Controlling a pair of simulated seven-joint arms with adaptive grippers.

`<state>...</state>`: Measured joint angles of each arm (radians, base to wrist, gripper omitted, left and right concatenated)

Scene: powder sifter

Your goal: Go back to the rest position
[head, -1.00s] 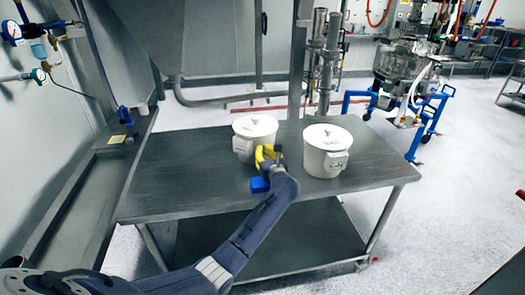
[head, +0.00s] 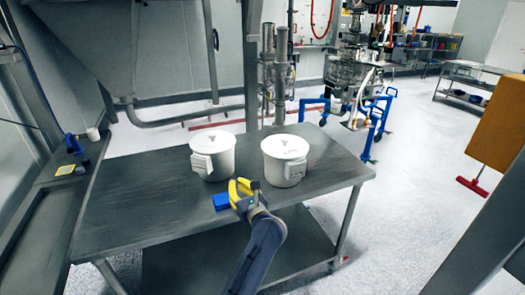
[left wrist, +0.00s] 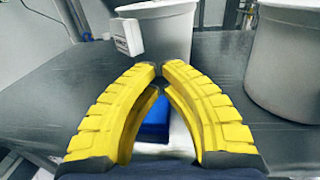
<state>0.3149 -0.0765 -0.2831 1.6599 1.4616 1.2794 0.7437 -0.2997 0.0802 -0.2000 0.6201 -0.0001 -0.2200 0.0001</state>
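Two white lidded pots stand on the metal table (head: 130,205). The left pot (head: 213,160) and the right pot (head: 285,163) both have a label box on the side. My left gripper (head: 240,188), with yellow fingers, is in front of the pots near the table's front edge. In the left wrist view its curved fingers (left wrist: 161,70) come together at the tips with nothing held between them. Both the left pot (left wrist: 163,32) and the right pot (left wrist: 292,62) are beyond the fingers. My right gripper is not in view.
A small blue object (head: 221,201) lies by the table's front edge, beside my left gripper. It also shows between the fingers in the left wrist view (left wrist: 153,130). A blue-framed trolley (head: 375,130) stands behind on the right. The table's left part is clear.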

